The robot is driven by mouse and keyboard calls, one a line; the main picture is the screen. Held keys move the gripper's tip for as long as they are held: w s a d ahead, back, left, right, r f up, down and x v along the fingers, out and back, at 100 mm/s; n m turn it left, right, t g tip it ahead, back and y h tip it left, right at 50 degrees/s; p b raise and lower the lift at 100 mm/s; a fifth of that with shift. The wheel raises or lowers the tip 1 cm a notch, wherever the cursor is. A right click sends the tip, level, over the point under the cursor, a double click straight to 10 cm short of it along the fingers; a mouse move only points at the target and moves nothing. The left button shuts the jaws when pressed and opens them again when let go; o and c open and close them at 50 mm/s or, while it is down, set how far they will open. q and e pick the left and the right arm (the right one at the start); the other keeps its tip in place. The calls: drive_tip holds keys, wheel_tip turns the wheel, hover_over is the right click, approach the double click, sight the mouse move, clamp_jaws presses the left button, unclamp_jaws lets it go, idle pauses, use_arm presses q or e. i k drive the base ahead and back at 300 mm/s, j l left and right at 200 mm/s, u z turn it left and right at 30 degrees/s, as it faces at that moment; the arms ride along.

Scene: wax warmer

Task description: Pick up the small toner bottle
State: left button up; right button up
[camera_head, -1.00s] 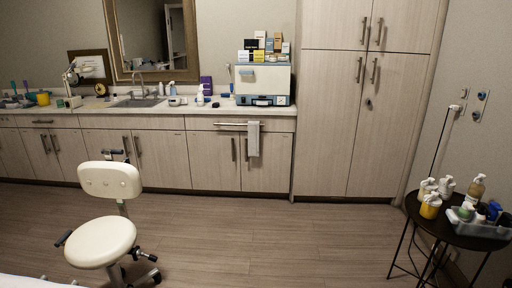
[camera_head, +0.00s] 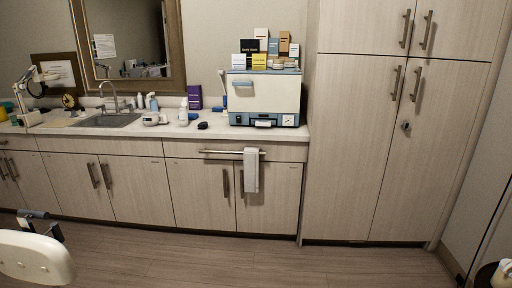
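I cannot tell for certain which bottle is the small toner bottle. A white bottle (camera_head: 183,113) stands upright on the counter, left of the white-fronted cabinet-like appliance. A bottle with a blue part (camera_head: 153,104) and a small pale bottle (camera_head: 140,101) stand further left, near the sink. A white bottle or pump top (camera_head: 503,273) shows at the lower right corner, cut off by the frame edge. Labels are too small to read. Neither of my grippers is in view.
The counter (camera_head: 215,134) runs along the wall with a sink (camera_head: 108,120) and the boxy appliance (camera_head: 262,97), boxes on top. Tall cabinets (camera_head: 345,140) stand to its right. A cream stool (camera_head: 35,257) is at lower left. The floor (camera_head: 250,262) between is clear.

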sight(183, 114)
drive_tip(key=i+u, duration=0.15)
drive_tip(key=i, duration=0.75)
drive_tip(key=i+l+u, duration=0.1)
drive_tip(key=i, duration=0.85)
drive_tip(key=i+u, duration=0.25)
drive_tip(key=i, duration=0.4)
drive_tip(key=i+u, duration=0.2)
drive_tip(key=i, duration=0.4)
drive_tip(key=i+l+u, duration=0.25)
drive_tip(key=i, duration=0.4)
drive_tip(key=j, duration=0.1)
